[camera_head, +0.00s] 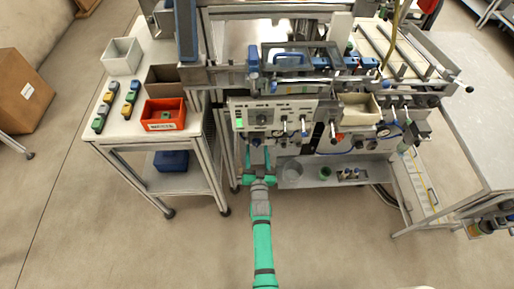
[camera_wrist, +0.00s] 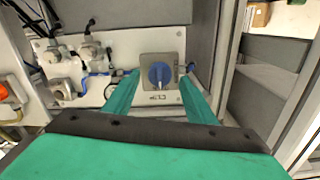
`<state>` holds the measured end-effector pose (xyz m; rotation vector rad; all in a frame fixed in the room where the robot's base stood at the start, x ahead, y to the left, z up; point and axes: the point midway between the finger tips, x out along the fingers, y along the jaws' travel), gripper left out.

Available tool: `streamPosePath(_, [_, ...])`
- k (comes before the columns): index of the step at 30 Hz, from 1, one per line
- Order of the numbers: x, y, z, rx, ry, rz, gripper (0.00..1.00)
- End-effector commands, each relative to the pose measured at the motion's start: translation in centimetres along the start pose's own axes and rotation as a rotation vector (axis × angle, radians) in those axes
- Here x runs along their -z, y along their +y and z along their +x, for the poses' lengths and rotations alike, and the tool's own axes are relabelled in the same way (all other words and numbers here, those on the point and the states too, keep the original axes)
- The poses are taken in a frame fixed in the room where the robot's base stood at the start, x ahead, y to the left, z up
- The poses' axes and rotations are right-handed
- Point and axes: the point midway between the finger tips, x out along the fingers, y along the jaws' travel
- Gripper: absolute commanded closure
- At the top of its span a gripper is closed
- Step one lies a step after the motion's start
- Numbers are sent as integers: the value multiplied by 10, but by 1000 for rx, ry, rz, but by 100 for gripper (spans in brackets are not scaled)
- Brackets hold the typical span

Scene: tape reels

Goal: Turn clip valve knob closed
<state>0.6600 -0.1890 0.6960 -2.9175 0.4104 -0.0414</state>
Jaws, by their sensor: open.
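The clip valve knob (camera_wrist: 160,75) is a round blue knob on a grey square plate (camera_wrist: 162,94), mounted on a white panel (camera_wrist: 135,64). Lettering below the knob is too small to read with certainty. My gripper (camera_wrist: 158,92) is open, with one green finger on each side of the knob in the wrist view. The fingertips appear apart from the knob; the exact depth gap cannot be told. In the head view my gripper (camera_head: 257,150) reaches toward the lower left of the machine, and its fingers hide that part, so the knob cannot be made out there.
Grey valve fittings (camera_wrist: 90,52) with blue tubing stand left of the knob. A metal frame post (camera_wrist: 228,50) is close on the right. In the head view, a side table (camera_head: 140,125) holds a red bin (camera_head: 163,115). A low shelf (camera_head: 320,180) lies right of my gripper.

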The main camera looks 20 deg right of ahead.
Motion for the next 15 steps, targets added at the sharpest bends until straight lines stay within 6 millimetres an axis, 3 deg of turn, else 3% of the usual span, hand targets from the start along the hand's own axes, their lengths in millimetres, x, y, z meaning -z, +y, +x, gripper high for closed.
streamPosePath(6, [0,1,16,-1,0,-1,49])
streamPosePath(15, [0,1,22,-1,-1,0,49])
